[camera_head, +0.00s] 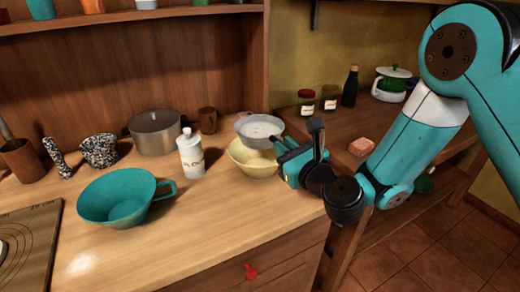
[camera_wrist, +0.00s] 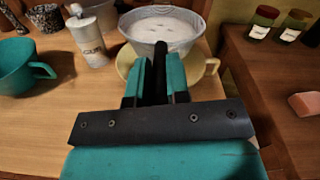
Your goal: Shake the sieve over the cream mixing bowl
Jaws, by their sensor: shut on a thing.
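The sieve (camera_head: 260,129) is a grey round strainer with white powder in it; in the wrist view the sieve (camera_wrist: 163,27) shows the powder from above. My gripper (camera_head: 284,147) is shut on its dark handle, and the wrist view shows the handle between the two teal fingers of my gripper (camera_wrist: 157,80). The sieve is over the cream mixing bowl (camera_head: 250,160), which stands on the wooden counter. In the wrist view the bowl (camera_wrist: 125,62) is mostly hidden behind the sieve and fingers. I cannot tell whether sieve and bowl touch.
Jars (camera_head: 306,103) and a dark bottle (camera_head: 350,88) are on the right counter.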

